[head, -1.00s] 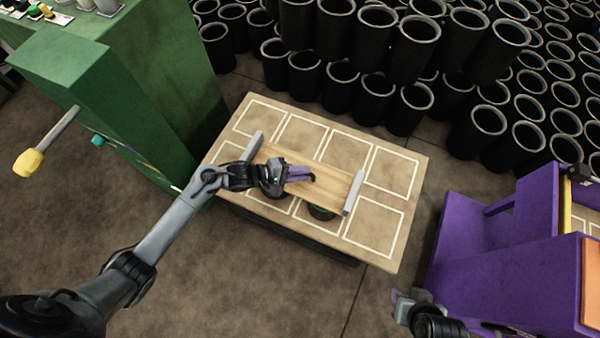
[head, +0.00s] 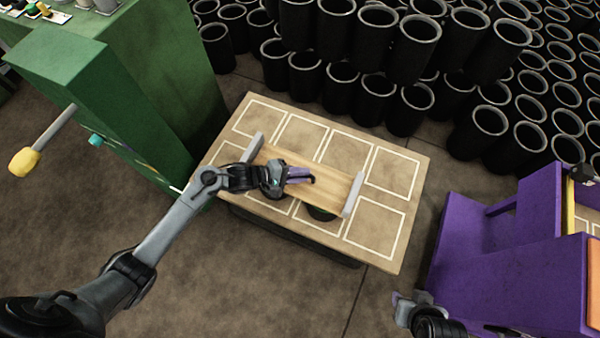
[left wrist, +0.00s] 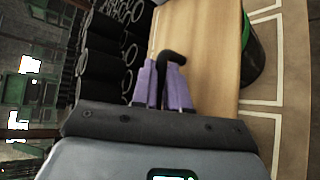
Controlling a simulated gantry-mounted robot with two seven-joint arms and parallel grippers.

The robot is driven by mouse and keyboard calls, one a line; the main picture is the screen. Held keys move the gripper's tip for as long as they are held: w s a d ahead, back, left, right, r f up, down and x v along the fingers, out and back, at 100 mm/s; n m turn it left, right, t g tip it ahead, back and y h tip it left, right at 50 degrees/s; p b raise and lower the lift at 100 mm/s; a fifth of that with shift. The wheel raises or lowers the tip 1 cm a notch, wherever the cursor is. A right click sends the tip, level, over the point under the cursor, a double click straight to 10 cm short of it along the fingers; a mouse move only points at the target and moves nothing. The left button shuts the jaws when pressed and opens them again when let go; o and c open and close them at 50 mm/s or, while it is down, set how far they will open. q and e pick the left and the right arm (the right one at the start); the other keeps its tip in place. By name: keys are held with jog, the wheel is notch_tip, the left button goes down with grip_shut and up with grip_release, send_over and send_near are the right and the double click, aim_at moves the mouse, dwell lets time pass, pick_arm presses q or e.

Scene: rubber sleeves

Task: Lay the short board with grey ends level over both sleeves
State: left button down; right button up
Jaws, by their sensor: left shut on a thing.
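The short board with grey ends (head: 334,184) is over the marked table, lying lengthwise from upper left to lower right. A dark sleeve (head: 321,214) shows partly under the board's right half. A black, green-rimmed sleeve also shows in the left wrist view (left wrist: 256,60). The other sleeve is not clearly seen behind my arm and the board. I cannot tell whether the board touches the sleeves. My right gripper (head: 408,299) is at the bottom right, away from the board.
The table (head: 390,232) has white outlined squares, bare around the board. A green machine (head: 120,90) stands at the left. A purple structure (head: 500,255) stands at the lower right. Many black tubes (head: 410,50) with grey rims stand behind the table.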

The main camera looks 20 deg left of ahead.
pick_arm(q)
jog(key=shift+f, duration=0.3)
jog(key=c, duration=1.1)
grip_release()
jog(key=shift+o, duration=0.2)
jog(key=shift+a, duration=0.1)
